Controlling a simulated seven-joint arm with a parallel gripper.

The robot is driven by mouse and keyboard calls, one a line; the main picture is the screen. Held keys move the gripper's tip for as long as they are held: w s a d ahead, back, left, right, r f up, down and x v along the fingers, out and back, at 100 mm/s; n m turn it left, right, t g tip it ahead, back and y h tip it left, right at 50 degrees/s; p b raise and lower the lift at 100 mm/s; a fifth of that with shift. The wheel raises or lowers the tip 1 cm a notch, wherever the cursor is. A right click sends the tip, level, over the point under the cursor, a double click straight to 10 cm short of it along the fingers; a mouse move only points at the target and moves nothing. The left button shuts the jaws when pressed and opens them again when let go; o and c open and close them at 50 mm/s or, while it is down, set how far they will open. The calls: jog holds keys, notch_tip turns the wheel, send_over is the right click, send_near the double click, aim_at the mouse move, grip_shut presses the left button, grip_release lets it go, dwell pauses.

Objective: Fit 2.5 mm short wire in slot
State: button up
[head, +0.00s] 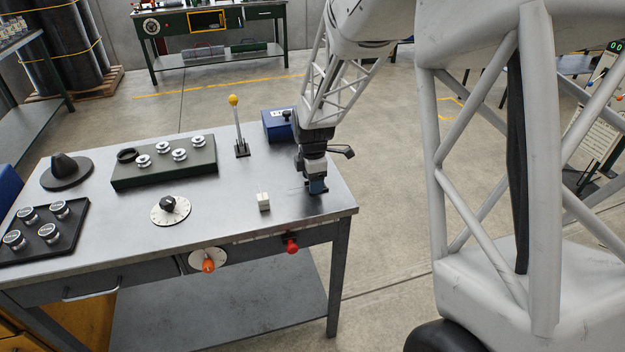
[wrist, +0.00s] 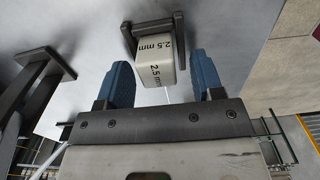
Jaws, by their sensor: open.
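A pale block marked "2.5 mm" (wrist: 155,68) shows in the wrist view, ahead of and between my two blue fingers. Its far end lies within a dark U-shaped bracket (wrist: 127,38); I cannot tell how deep it sits. My gripper (wrist: 160,75) is open, with a gap visible between the block and each finger. In the head view my gripper (head: 317,187) is low over the right end of the metal table, and its fingers hide what is beneath them. Another small pale block (head: 263,202) stands on the table left of my gripper; its marking is too small to read.
On the table (head: 225,222) are a dial (head: 170,209), a green block with silver spools (head: 165,162), a yellow-knobbed lever (head: 237,125), a blue box (head: 278,125) and a black tray (head: 45,232). The right table edge is close to my gripper.

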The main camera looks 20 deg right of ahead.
jog(key=shift+r, duration=3.85)
jog(key=shift+s, duration=0.1)
jog(key=shift+s+r, duration=0.2)
jog(key=shift+r, duration=0.05)
jog(key=s+a+r+m+t, duration=0.1)
jog(key=s+r+m, duration=0.4)
jog(key=s, duration=0.3)
jog(key=s+a+r+m, duration=0.1)
jog(key=s+r+m, duration=0.35)
jog(key=s, duration=0.45)
jog(key=s+a+r+m+t, duration=0.1)
jog(key=s+m, duration=0.7)
jog(key=s, duration=0.9)
jog(key=shift+a+r+m+t, duration=0.2)
jog(key=shift+r+m+t, duration=0.15)
jog(key=shift+r, duration=0.5)
